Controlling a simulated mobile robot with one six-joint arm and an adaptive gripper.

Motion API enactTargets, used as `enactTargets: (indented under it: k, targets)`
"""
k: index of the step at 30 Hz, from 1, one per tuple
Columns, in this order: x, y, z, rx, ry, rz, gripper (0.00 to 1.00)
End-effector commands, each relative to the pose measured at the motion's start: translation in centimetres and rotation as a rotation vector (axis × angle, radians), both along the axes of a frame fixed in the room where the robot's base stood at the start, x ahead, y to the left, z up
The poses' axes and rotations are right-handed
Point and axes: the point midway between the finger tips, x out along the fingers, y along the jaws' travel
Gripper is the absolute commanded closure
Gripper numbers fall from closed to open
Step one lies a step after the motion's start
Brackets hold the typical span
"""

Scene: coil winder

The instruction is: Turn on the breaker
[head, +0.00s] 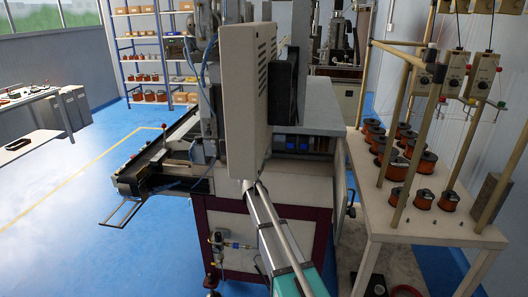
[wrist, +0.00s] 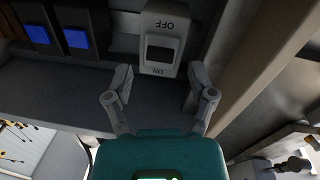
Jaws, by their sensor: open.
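The breaker (wrist: 161,40) is a pale grey housing with a dark switch opening in its middle. I cannot tell the switch position. My gripper (wrist: 160,76) is open and empty. Its two grey fingers are spread to the left and right of the breaker's lower end, apart from it in the picture; the depth gap is unclear. I cannot make out the breaker or my gripper in the head view.
Two blue switches (wrist: 77,38) in dark housings sit left of the breaker; blue parts also show on the winding machine (head: 262,190) in the head view. A beam (wrist: 265,70) runs close on the right. A table (head: 440,233) with several wire spools stands right of the machine.

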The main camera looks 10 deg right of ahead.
Motion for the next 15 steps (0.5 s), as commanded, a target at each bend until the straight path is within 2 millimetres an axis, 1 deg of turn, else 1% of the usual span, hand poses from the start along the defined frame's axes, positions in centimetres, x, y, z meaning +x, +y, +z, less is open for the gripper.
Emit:
enactTargets:
  k: [1,6,15]
  targets:
    - [0.9,-0.3,0.0,0.0,0.0,0.0,0.28]
    - [2.0,-0.8,0.0,0.0,0.0,0.001,0.28]
    - [2.5,-1.0,0.0,0.0,0.0,0.001,0.28]
